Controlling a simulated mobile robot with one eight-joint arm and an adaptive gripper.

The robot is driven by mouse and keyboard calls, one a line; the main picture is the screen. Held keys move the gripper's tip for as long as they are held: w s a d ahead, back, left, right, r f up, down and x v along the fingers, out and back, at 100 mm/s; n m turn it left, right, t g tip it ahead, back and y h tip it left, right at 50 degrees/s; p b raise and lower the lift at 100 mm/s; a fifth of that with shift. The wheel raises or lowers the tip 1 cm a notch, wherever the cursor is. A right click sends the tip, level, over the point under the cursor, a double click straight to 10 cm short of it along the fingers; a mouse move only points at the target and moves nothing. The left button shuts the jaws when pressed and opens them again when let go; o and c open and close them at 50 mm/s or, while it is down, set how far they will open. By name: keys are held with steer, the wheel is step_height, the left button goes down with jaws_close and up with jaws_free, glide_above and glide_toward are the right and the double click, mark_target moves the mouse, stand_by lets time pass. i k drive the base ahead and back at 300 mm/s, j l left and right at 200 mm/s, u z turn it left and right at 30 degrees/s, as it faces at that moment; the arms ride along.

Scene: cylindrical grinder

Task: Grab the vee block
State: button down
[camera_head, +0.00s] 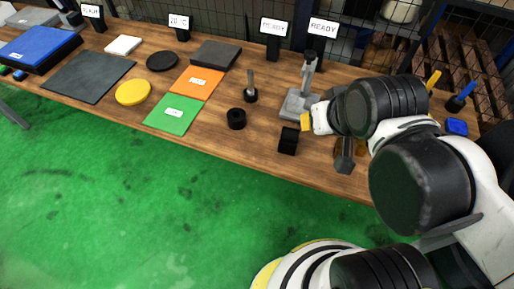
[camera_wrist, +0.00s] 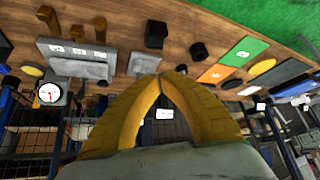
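A small black block (camera_head: 288,141), which looks like the vee block, stands near the front edge of the wooden bench. Its groove cannot be made out. It also shows in the wrist view as a dark block (camera_wrist: 155,34) above and beyond my fingertips. My gripper (camera_head: 306,122) is just behind and to the right of the block in the head view, apart from it. In the wrist view the yellow fingers (camera_wrist: 158,77) arch inward and their tips meet, with nothing seen held between them.
A grey stand (camera_head: 298,104) is close behind my gripper. A black ring (camera_head: 236,119) and a small post (camera_head: 250,92) are to the left. A dark metal tool (camera_head: 345,157) lies to the right under my arm. Green (camera_head: 173,114) and orange (camera_head: 197,82) mats lie further left.

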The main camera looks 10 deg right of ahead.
mark_target(288, 142)
steer(key=j+z, duration=0.25)
steer(key=j, duration=0.2)
steer(key=k+j+z, duration=0.15)
steer(key=j+z, duration=0.15)
steer(key=j, duration=0.2)
steer(key=k+j+z, duration=0.1)
steer(key=j+z, duration=0.15)
steer(key=j, duration=0.2)
steer(key=k+j+z, duration=0.25)
steer(key=j, duration=0.15)
steer(key=k+j+z, duration=0.1)
steer(key=j+z, duration=0.2)
steer(key=k+j+z, duration=0.25)
steer(key=j, duration=0.2)
